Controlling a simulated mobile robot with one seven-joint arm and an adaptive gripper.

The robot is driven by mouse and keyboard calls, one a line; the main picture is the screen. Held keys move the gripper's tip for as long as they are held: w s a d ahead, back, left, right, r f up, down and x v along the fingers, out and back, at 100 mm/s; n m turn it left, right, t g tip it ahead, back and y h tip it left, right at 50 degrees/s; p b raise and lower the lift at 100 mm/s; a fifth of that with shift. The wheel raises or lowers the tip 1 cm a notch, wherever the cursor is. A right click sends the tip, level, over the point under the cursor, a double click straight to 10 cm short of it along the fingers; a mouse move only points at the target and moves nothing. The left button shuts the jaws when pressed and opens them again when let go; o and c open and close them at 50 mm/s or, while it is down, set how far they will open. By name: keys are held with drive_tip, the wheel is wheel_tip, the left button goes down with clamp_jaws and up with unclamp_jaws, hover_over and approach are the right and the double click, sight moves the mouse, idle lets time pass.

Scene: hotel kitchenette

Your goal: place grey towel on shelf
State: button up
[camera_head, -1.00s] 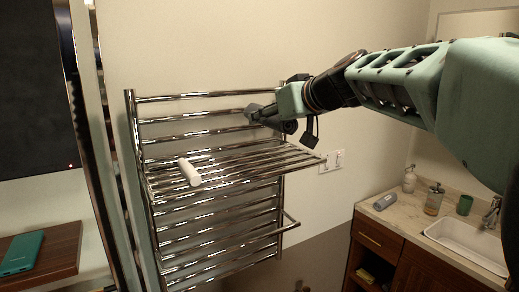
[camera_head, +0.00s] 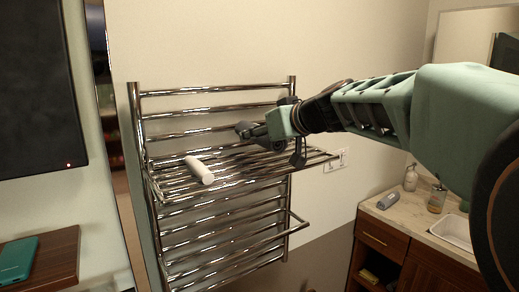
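A grey rolled towel (camera_head: 387,201) lies on the counter at the right, beside the soap bottles. The shelf (camera_head: 172,190) is a chrome rail rack on the wall with a flat barred platform. A white rolled towel (camera_head: 200,169) lies on the left part of that platform. My gripper (camera_head: 244,130) is just above the back of the platform, in front of the upright rails and to the right of the white roll. It is apart from the grey towel. Its fingers are dark and small, and I see nothing held in them.
A counter (camera_head: 408,222) with a sink (camera_head: 455,231) and a soap bottle (camera_head: 437,199) stands at the right over wooden cabinets (camera_head: 380,240). A wooden ledge (camera_head: 62,262) with a teal object (camera_head: 18,260) is at lower left, below a dark screen (camera_head: 40,85). The platform's right part is bare.

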sight(258, 147)
drive_tip(key=shift+w+a+f+b, duration=0.1)
drive_tip(key=shift+f+b, duration=0.1)
drive_tip(key=shift+f, duration=0.35)
drive_tip(key=shift+w+a+f+b, duration=0.1)
drive_tip(key=shift+f+b, duration=0.05)
drive_tip(key=shift+f, duration=0.35)
drive_tip(key=shift+s+d+f, duration=0.1)
drive_tip(key=shift+s+f, duration=0.05)
drive_tip(key=shift+f, duration=0.35)
drive_tip(key=shift+f+b, duration=0.2)
drive_tip(key=shift+b, duration=0.2)
drive_tip(key=o, duration=1.2)
drive_tip(key=shift+r, duration=0.1)
drive_tip(key=shift+c, duration=0.2)
